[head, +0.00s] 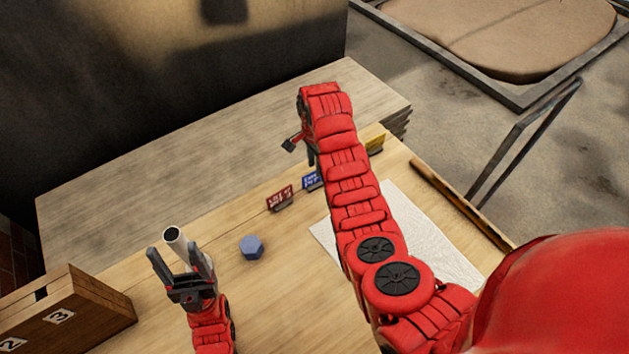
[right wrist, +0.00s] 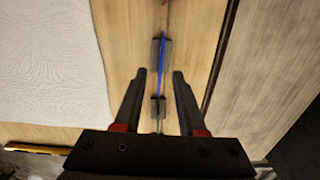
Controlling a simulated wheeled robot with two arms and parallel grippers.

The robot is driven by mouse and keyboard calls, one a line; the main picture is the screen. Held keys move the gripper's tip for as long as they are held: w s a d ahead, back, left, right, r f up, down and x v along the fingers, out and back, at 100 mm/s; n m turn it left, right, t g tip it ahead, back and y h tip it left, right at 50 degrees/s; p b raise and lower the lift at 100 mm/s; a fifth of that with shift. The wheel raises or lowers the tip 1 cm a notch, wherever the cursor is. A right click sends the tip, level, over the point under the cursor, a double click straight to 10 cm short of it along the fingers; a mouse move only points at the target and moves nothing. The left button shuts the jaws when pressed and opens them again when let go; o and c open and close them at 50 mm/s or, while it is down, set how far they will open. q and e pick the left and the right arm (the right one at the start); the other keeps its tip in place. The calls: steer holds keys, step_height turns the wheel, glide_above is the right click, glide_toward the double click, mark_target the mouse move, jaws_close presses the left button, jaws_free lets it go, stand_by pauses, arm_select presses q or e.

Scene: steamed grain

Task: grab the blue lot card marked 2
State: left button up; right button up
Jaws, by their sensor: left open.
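The blue lot card (head: 312,180) stands near the middle of the worktable, its marking too small to read surely. In the right wrist view the blue card (right wrist: 161,68) shows edge-on as a thin upright sheet in a dark holder (right wrist: 167,48). My right gripper (right wrist: 159,76) is open, its fingertips on either side of the card's line, apart from it. In the head view my right gripper (head: 300,150) is partly hidden by its arm, above and beyond the card.
A red card (head: 279,198) stands left of the blue one, a yellow card (head: 375,144) to the right. Another holder (right wrist: 158,108) sits between my right fingers. A blue hexagonal piece (head: 252,247), a white cloth (head: 430,232) and a wooden box (head: 100,292) are on the table.

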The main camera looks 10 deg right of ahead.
mark_target(315, 183)
steer(key=shift+a+f+p, duration=0.1)
steer(key=shift+f+p, duration=0.45)
steer(key=shift+f, duration=1.45)
steer(key=shift+f, duration=0.25)
jaws_close()
